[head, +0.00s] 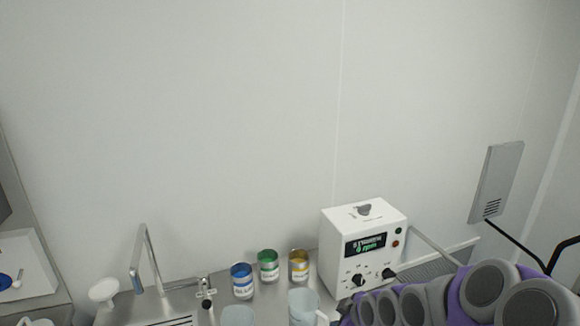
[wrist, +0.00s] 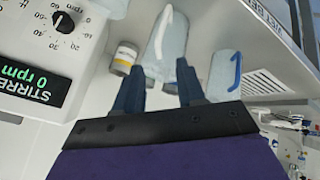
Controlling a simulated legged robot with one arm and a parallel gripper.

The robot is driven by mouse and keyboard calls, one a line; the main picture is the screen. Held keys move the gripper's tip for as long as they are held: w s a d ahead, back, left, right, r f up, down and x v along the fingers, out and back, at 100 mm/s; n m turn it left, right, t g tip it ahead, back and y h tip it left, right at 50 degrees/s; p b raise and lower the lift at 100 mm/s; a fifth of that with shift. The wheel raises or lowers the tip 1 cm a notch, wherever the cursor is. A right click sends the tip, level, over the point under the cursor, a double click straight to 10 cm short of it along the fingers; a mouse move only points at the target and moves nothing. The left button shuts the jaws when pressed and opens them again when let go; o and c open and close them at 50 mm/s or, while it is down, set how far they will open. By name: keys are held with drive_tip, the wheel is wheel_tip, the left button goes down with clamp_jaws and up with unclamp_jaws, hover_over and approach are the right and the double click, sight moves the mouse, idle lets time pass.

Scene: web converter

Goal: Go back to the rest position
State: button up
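My gripper (wrist: 160,85) shows in the wrist view with its two dark blue fingers apart and nothing seen held between them. A clear beaker with a pale handle (wrist: 168,42) shows just beyond the fingertips; I cannot tell how near it is. In the head view my purple and grey arm reaches in from the lower right, and the gripper itself cannot be made out. No marked rest position shows.
The white stirrer (head: 362,250) reads 0 rpm and stands close to my arm. Blue (head: 242,281), green (head: 268,266) and yellow (head: 299,265) cans stand left of it. A beaker (head: 303,307), tap (head: 146,258) and white funnel (head: 103,290) are also on the bench.

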drive_tip(key=s+r+m+g+h, duration=0.1)
drive_tip(key=s+r+m+g, duration=0.1)
drive_tip(key=s, duration=1)
drive_tip(key=s+r+m+g+h+b, duration=0.1)
drive_tip(key=s+r+m+g, duration=0.2)
drive_tip(key=s, duration=1)
drive_tip(key=s+r+m+g+h, duration=0.1)
drive_tip(key=s+r+m+g, duration=0.2)
drive_tip(key=s+m, duration=0.4)
drive_tip(key=s, duration=0.5)
drive_tip(key=shift+s+d+g, duration=0.15)
drive_tip(key=shift+d+g, duration=0.15)
drive_tip(key=shift+o, duration=0.3)
